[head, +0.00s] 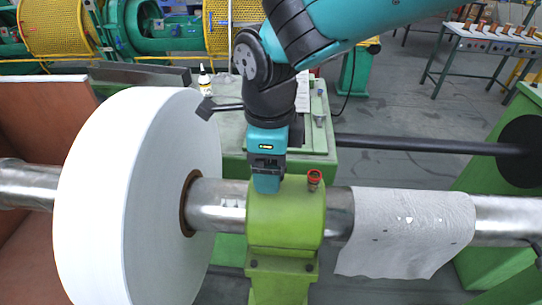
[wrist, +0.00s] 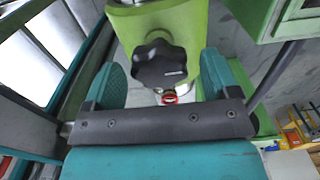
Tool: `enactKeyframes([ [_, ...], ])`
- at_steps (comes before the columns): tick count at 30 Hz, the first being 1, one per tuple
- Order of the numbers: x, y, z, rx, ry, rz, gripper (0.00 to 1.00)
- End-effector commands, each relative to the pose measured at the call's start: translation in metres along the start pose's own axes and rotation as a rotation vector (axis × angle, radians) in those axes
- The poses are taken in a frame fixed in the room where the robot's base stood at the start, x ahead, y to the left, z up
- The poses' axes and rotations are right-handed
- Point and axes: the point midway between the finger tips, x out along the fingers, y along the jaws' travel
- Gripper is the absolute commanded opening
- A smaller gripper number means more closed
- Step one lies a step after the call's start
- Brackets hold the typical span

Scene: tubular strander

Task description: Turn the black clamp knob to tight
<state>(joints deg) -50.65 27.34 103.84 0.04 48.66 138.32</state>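The black clamp knob (wrist: 158,65) is lobed, with a small pale mark on its face. In the wrist view it shows between the two teal fingers of my gripper (wrist: 162,76), with a gap on each side. The fingers are open and do not appear to touch it. In the head view my gripper (head: 267,184) points down at the left top of the green clamp block (head: 285,222), and the knob is hidden there. The block sits around the steel shaft (head: 218,206) and also shows in the wrist view (wrist: 185,20). Whether the knob is tight cannot be told.
A small red-topped fitting (head: 314,179) stands on the block right of my gripper; its red ring shows in the wrist view (wrist: 169,97). A large white roll (head: 115,200) is close on the left. A grey-white cloth (head: 405,232) drapes over the shaft on the right.

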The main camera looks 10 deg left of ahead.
Motion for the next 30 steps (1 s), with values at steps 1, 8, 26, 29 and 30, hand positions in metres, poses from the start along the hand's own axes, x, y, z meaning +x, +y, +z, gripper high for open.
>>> enactKeyframes([
  [1, 0.0, 0.0, 0.0, -0.001, 0.001, 0.001, 0.81],
  [8, 0.001, 0.001, 0.0, -0.002, 0.001, 0.002, 0.81],
  [26, -0.111, -0.001, 0.001, -0.001, -0.004, -0.004, 0.81],
  [29, -0.134, -0.001, 0.001, -0.001, -0.003, -0.002, 0.81],
  [30, -0.141, 0.0, 0.0, -0.001, -0.003, -0.002, 0.81],
])
